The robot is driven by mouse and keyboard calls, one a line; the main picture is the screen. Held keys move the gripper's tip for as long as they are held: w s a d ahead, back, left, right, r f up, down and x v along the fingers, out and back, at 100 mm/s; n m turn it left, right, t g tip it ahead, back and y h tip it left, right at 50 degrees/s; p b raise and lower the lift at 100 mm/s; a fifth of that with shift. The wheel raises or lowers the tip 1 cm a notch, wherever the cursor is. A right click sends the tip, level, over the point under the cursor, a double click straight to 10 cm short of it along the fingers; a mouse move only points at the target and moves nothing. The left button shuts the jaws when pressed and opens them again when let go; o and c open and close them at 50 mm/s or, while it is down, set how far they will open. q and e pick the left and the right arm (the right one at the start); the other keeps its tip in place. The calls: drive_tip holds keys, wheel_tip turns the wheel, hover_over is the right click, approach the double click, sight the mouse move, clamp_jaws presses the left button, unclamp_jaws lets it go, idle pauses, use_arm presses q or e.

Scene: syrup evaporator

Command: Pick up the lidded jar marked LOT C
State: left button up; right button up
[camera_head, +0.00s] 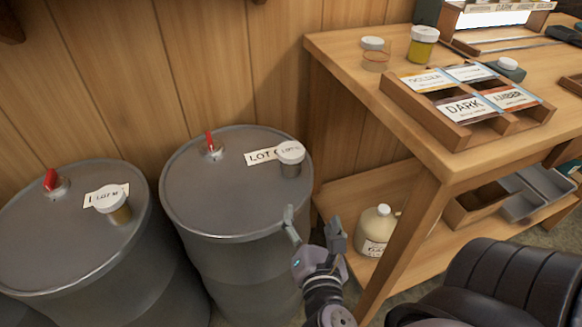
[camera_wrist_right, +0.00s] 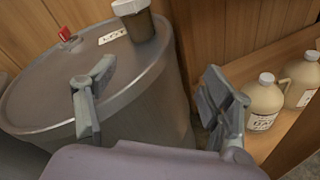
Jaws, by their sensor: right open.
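The lidded jar (camera_head: 291,158) with a white lid stands upright on the right rim area of the right-hand grey drum (camera_head: 215,205), beside a white label reading LOT and a partly covered letter that looks like C. My right gripper (camera_head: 314,218) is open and empty, below and nearer than the jar, by the drum's right edge. In the wrist view its fingers (camera_wrist_right: 155,92) are spread wide, apart from the jar. My left gripper is not in view.
Another drum (camera_head: 60,240) at left bears a similar lidded jar (camera_head: 113,205). A wooden bench (camera_head: 345,62) at right holds jars and a card rack (camera_head: 425,115). A jug (camera_head: 376,225) stands on its lower shelf. A wooden wall (camera_head: 150,70) is behind.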

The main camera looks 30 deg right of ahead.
wheel_tip(320, 180, up, 4)
drive_tip(key=a+n+t, duration=0.2)
drive_tip(key=n, duration=0.4)
drive_tip(key=p, duration=0.2)
approach(291, 154)
drive_tip(key=shift+w+d+f+n, duration=0.15)
drive_tip(key=shift+w+f, duration=0.05)
drive_tip(key=shift+w, duration=0.25)
drive_tip(key=shift+w+d+f+n, duration=0.15)
drive_tip(key=shift+w+f, duration=0.1)
drive_tip(key=shift+w, duration=0.25)
drive_tip(key=x, duration=0.4)
drive_tip(key=shift+w+f, duration=0.15)
drive_tip(key=shift+w, duration=0.05)
drive_tip(key=x, duration=0.5)
drive_tip(key=shift+d+f+b, duration=0.1)
drive_tip(key=shift+d+b, duration=0.2)
drive_tip(key=shift+d, duration=0.1)
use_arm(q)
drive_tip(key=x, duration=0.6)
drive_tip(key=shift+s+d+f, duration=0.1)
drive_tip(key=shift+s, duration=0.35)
use_arm(e)
drive_tip(key=shift+c, duration=0.4)
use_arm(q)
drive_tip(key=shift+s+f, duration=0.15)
use_arm(e)
drive_tip(key=c, duration=1.4)
